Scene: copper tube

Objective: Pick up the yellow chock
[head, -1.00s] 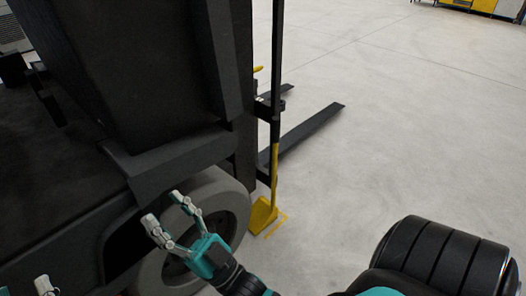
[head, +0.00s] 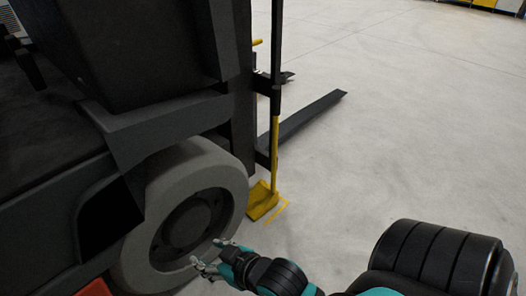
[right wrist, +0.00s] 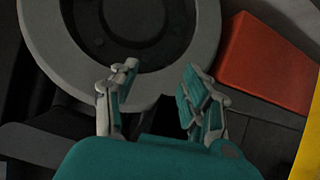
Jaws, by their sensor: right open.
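The yellow chock (head: 262,201) is on the floor at the right side of the forklift wheel (head: 186,218). A tall pole, yellow below and black above (head: 275,145), rises at its place. My right gripper (head: 207,254) is open in front of the wheel's lower part, below and left of the chock and apart from it. In the right wrist view the open fingers (right wrist: 160,80) have nothing between them and point toward the wheel (right wrist: 190,65). My left gripper is out of view.
An orange-red block (right wrist: 268,65) is beside the wheel; a red piece (head: 95,287) shows at the lower left. A yellow surface (right wrist: 308,150) at the wrist view's edge is unclear. A dark fork (head: 305,122) lies low beyond the chock. Grey floor at right is open.

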